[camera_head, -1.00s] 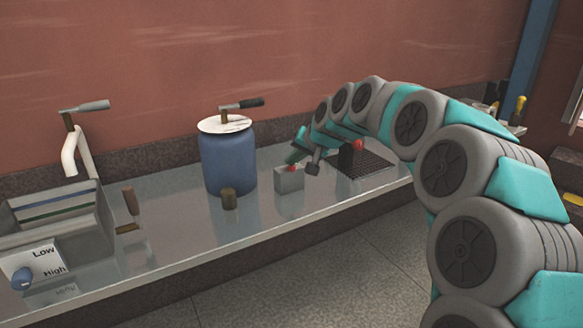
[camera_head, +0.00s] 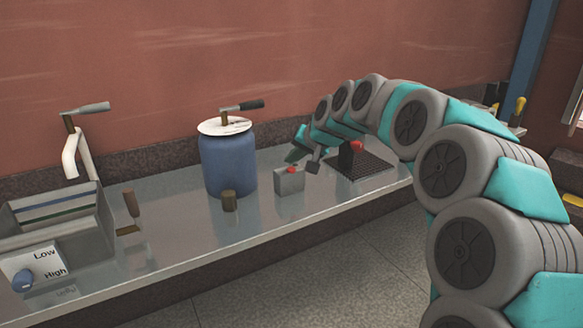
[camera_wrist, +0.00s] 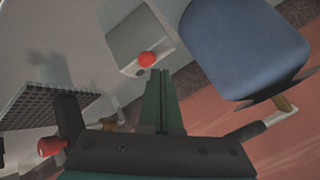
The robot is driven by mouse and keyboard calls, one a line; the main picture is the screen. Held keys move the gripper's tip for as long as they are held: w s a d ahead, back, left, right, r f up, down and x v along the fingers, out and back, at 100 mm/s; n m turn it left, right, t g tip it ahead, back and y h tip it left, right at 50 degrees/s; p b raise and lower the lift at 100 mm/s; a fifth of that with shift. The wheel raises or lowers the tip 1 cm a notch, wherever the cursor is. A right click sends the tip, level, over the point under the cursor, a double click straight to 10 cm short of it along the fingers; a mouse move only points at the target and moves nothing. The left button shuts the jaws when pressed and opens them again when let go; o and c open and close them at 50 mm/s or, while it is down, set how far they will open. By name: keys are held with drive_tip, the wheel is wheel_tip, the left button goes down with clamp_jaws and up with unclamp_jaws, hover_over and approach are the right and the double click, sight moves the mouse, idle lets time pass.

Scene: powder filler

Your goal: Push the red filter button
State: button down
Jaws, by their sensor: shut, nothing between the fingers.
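The red button (camera_head: 292,170) sits on top of a small light-grey box (camera_head: 289,184) on the steel counter. In the wrist view the red button (camera_wrist: 147,59) shows at the near edge of the grey box (camera_wrist: 137,32).
A blue drum (camera_head: 228,165) with a crank lid stands left of the box. The counter's front left is partly clear.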

drive_tip(key=shift+r, duration=0.1)
drive_tip(key=shift+r+p, duration=1.25)
drive_tip(key=shift+r, duration=1.65)
